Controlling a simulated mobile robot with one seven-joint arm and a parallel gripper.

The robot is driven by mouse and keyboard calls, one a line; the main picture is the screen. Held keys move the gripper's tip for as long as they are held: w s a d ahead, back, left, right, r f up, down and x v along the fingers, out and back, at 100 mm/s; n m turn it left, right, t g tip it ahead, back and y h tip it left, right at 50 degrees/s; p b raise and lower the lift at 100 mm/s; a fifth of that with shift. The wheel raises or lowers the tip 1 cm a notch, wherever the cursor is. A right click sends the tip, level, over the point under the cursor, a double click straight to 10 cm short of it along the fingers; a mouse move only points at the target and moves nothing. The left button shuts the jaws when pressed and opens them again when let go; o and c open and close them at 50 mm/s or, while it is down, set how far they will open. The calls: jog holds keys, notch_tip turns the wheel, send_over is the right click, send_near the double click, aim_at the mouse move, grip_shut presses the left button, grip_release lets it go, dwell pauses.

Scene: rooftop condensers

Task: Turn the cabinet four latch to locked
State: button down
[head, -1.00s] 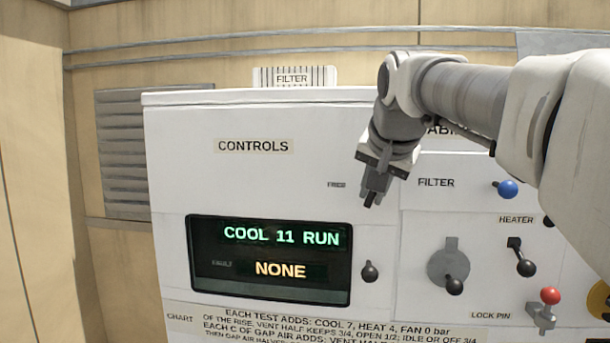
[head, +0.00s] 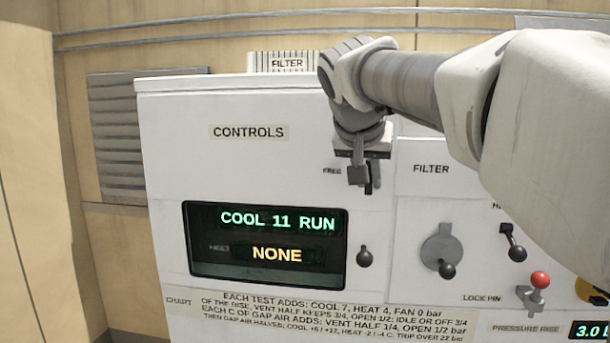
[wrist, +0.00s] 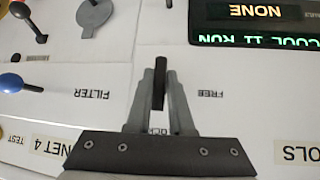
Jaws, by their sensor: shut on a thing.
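My gripper (head: 364,184) is at the upper right of the white controls panel, below my wrist. In the wrist view, which shows the panel upside down, my gripper (wrist: 160,98) is shut on a dark narrow latch handle (wrist: 159,72). The handle lies in line with the fingers. A FREE label (wrist: 211,94) is beside the fingers, and it also shows left of the gripper in the head view (head: 332,170). A second label, partly hidden between the fingers, shows letters like "OCK" (wrist: 158,131). The latch base is hidden by the fingers.
A display (head: 268,246) reads COOL 11 RUN and NONE. Near it are a small black knob (head: 364,257), a grey rotary disc (head: 440,250), a black lever (head: 513,243) and a red-tipped lock pin (head: 539,282). A blue knob (wrist: 12,82) shows in the wrist view.

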jog(key=shift+d+f, duration=0.1)
jog(key=shift+f, duration=0.05)
jog(key=c, duration=0.8)
grip_release()
jog(key=shift+c, duration=0.2)
jog(key=shift+s+r, duration=0.25)
jog(key=shift+r, duration=0.2)
jog(key=v, duration=1.6)
jog(key=shift+s, duration=0.25)
